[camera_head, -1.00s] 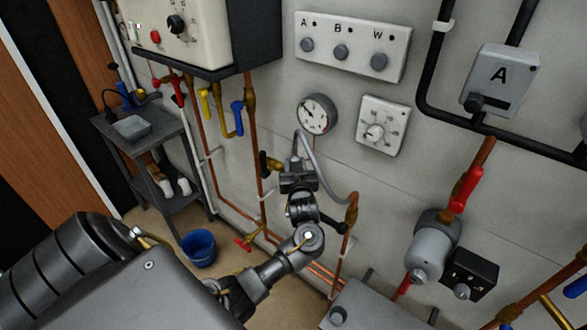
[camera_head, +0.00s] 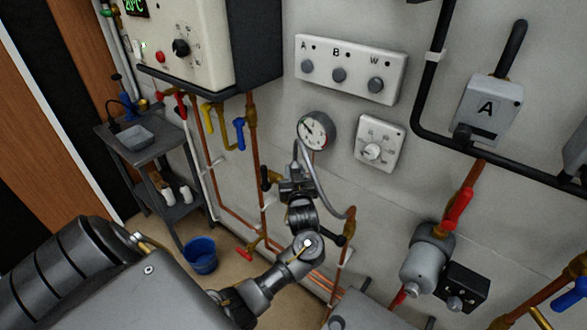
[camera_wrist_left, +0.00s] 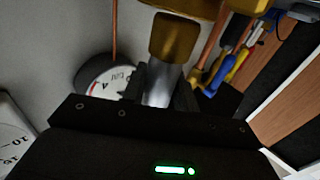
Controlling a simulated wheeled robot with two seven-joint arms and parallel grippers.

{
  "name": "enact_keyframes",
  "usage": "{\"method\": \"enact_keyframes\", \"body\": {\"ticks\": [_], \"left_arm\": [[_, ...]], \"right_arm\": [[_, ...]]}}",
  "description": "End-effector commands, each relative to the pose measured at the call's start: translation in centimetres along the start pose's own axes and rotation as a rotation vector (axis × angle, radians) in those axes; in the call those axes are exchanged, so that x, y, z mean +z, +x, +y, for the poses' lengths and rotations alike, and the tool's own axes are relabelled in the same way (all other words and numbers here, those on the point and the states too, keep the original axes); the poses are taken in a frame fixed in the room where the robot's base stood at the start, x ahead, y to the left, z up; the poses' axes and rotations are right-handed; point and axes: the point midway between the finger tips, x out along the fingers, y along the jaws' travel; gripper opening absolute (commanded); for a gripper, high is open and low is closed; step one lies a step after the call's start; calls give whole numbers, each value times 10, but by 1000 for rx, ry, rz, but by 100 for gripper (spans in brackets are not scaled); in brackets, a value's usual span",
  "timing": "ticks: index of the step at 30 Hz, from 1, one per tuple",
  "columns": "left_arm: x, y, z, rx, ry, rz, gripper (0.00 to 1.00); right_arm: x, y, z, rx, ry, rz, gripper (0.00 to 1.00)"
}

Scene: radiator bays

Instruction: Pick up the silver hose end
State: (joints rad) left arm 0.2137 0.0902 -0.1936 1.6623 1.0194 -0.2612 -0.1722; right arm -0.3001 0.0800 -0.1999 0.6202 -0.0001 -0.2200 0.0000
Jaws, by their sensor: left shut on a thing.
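My left gripper (camera_head: 292,172) is at the wall, just below the round pressure gauge. It is shut on the silver hose end (camera_wrist_left: 160,82), which shows as a short bright cylinder between the dark fingers in the left wrist view. A brass fitting (camera_wrist_left: 175,38) is at the far end of that cylinder; I cannot tell whether the two are joined. The grey hose (camera_head: 319,188) arches up over the gripper and runs down right to a brass fitting on a copper pipe. In the head view the gripper mostly hides the hose end. My right gripper is not in view.
The pressure gauge (camera_head: 317,131) and a white dial box (camera_head: 379,143) are close above. A vertical copper pipe (camera_head: 256,150) with a black-handled valve is just left of the gripper. A grey shelf cart (camera_head: 118,170) and blue bucket (camera_head: 200,254) stand lower left.

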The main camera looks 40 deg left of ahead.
Motion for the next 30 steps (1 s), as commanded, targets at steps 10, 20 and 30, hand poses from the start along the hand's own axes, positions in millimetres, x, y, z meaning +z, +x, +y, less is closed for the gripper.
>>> {"method": "enact_keyframes", "body": {"ticks": [10, 20, 30], "left_arm": [[-60, -69, -13, 1, -9, -3, 3], [-83, -119, -24, 1, -2, -1, 3], [-78, -128, -21, 36, 0, 0, 3]], "right_arm": [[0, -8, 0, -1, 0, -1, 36], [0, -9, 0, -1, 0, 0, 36], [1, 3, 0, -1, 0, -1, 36]]}}
